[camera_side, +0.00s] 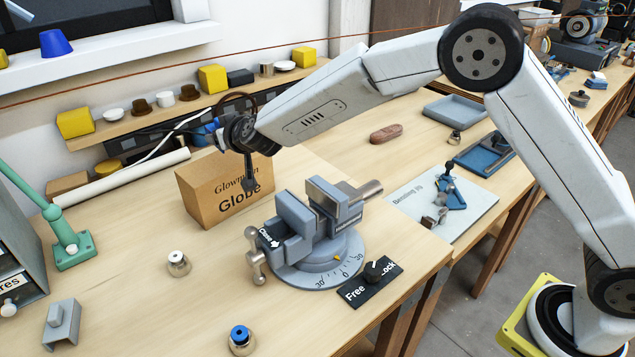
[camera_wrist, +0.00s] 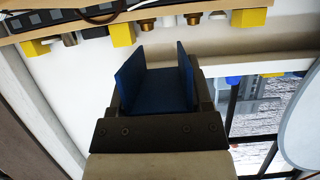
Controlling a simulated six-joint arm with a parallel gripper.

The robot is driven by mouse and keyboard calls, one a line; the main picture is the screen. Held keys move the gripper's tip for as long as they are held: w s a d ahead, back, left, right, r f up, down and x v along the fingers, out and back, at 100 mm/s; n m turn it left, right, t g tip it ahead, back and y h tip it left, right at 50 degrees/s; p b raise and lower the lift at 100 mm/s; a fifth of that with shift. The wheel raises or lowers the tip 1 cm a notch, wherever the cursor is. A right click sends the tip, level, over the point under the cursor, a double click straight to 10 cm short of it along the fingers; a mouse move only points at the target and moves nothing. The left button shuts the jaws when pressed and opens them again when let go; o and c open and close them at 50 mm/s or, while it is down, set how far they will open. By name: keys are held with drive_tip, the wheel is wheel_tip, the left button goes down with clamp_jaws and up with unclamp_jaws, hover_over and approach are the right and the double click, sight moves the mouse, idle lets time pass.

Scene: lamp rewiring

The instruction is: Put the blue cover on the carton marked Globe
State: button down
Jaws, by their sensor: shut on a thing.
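The carton marked Globe (camera_side: 205,207) is a brown box standing on the bench behind the vise, its lettering facing the side camera. In the wrist view my gripper (camera_wrist: 162,98) is shut on the blue cover (camera_wrist: 168,92), a dark blue U-shaped channel with two upright walls. In the side view only a small blue patch of the cover (camera_side: 207,131) shows beside the gripper; the rest is hidden.
The grey vise (camera_side: 318,225) stands right of the carton, with a Free/Lock plate (camera_side: 370,284) in front. A shelf (camera_side: 215,107) runs behind.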

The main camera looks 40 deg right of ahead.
sight(225, 161)
drive_tip(key=shift+w+a+f, duration=0.1)
drive_tip(key=shift+w+f, duration=0.25)
drive_tip(key=shift+f, duration=0.1)
drive_tip(key=shift+w+f, duration=0.2)
drive_tip(key=shift+f, duration=1.55)
drive_tip(key=shift+f, duration=0.15)
unclamp_jaws()
